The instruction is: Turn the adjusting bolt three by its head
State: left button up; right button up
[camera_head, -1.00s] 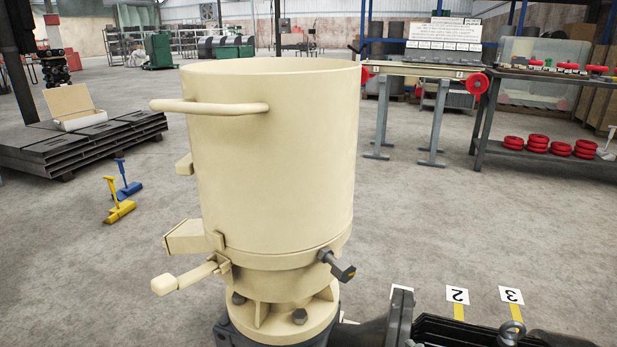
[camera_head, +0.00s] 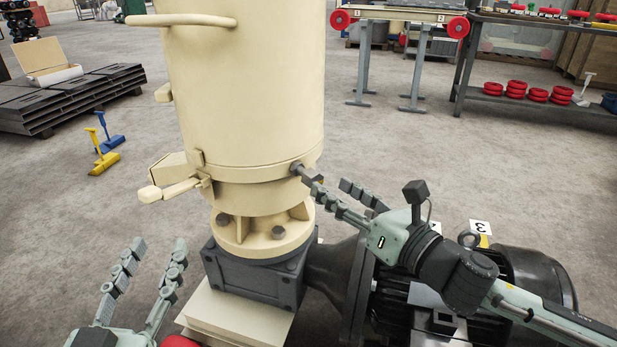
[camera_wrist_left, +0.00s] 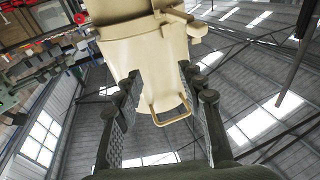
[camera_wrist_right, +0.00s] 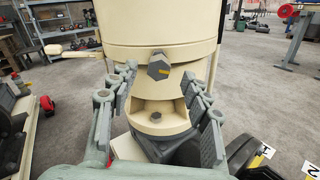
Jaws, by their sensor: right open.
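In the head view the bolt (camera_head: 298,168) is at the collar's right, partly behind a fingertip. My right gripper (camera_head: 330,185) is open, its fingers pointing at the bolt. In the right wrist view the bolt head appears between the fingertips of the right gripper (camera_wrist_right: 160,76), with gaps on both sides. My left gripper (camera_head: 156,248) is open and empty, low left of the mill.
A cream handle (camera_head: 168,191) and a bracket stick out from the mill's left. Yellow (camera_head: 103,163) and blue tools stand on the floor at left.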

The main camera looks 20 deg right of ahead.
aim_at(319, 177)
jog(key=x, duration=0.5)
jog(key=shift+w+r+p, duration=0.1)
jog(key=shift+w+p, duration=0.15)
jog(key=shift+p, duration=0.05)
pick_arm(q)
jog(key=shift+w+a+f+g+y, duration=0.15)
jog(key=shift+a+f+g, duration=0.15)
jog(key=shift+f, duration=0.3)
jog(key=shift+a+f+g+y, duration=0.2)
jog(key=shift+f+g, duration=0.1)
jog(key=shift+f, duration=0.3)
jog(key=shift+w+a+f+g+y, duration=0.1)
jog(key=shift+a+f+g+y, duration=0.15)
jog(key=shift+f, duration=0.35)
pick_arm(e)
jog(key=shift+w+a, duration=0.35)
jog(key=shift+w, duration=0.2)
jog(key=shift+c, duration=0.4)
grip_shut()
